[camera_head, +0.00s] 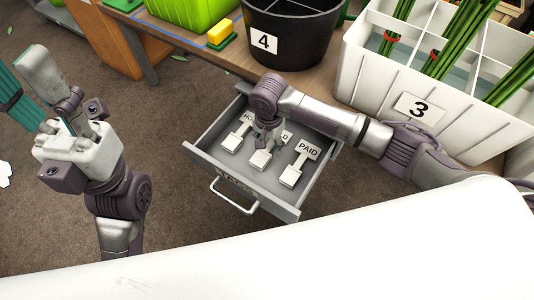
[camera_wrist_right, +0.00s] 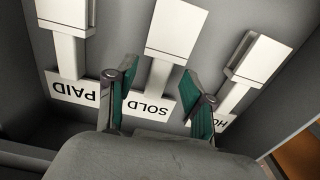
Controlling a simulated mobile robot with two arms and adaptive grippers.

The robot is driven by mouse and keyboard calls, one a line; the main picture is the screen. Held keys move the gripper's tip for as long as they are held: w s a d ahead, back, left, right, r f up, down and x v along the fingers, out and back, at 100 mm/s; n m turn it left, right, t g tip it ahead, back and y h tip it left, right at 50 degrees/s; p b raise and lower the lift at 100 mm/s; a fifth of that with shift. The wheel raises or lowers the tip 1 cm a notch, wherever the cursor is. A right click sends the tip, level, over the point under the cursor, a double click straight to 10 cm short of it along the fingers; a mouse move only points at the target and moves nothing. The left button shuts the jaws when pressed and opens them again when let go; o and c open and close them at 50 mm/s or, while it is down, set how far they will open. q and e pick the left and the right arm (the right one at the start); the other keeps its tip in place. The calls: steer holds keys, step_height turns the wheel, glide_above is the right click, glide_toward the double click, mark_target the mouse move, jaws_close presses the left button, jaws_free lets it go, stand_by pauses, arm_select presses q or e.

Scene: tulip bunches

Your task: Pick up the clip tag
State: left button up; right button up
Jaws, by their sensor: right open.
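Three white clip tags lie in a row in the open grey drawer (camera_head: 238,178). The HOLD tag (camera_head: 233,141) is on the left, the SOLD tag (camera_head: 260,158) in the middle and the PAID tag (camera_head: 291,175) on the right. My right gripper (camera_head: 264,143) is over the middle tag and partly hides it. In the right wrist view the gripper (camera_wrist_right: 157,90) is open, its teal-padded fingers on either side of the stem of the SOLD tag (camera_wrist_right: 172,38). Contact cannot be told. My left gripper (camera_head: 62,125) is raised at the left; its jaw state is unclear.
The PAID tag (camera_wrist_right: 66,50) and HOLD tag (camera_wrist_right: 247,72) flank the fingers closely. The drawer walls surround them. Above stand a black bucket marked 4 (camera_head: 300,45) and a white crate marked 3 (camera_head: 375,82) with green stems. Brown floor is clear left of the drawer.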

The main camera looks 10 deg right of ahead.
steer(key=shift+f, duration=0.7)
steer(key=shift+r, duration=0.1)
jaws_close()
